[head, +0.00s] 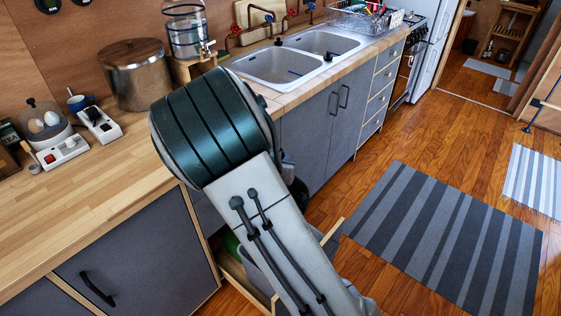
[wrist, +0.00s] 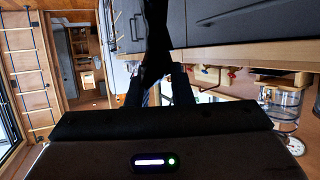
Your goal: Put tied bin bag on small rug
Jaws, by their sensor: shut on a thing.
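In the wrist view my gripper (wrist: 160,78) is shut on a black thing (wrist: 155,35), which looks like the neck of the tied bin bag; its far end runs out of the frame. In the head view my arm hides the gripper and most of the bag; a small dark patch (head: 299,193) shows beside the arm, too little to identify surely. A large grey striped rug (head: 445,235) lies on the floor at the right. A smaller pale striped rug (head: 535,180) lies beyond it at the right edge, partly cut off. Two small mats (head: 488,67) lie in the far room.
An open pull-out (head: 333,232) with a grey bin (head: 262,262) stands under the counter, partly behind my arm. The counter (head: 110,190) holds a steel pot (head: 135,75), an egg cooker and a double sink (head: 290,62). Wooden floor between cabinets and rugs is clear.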

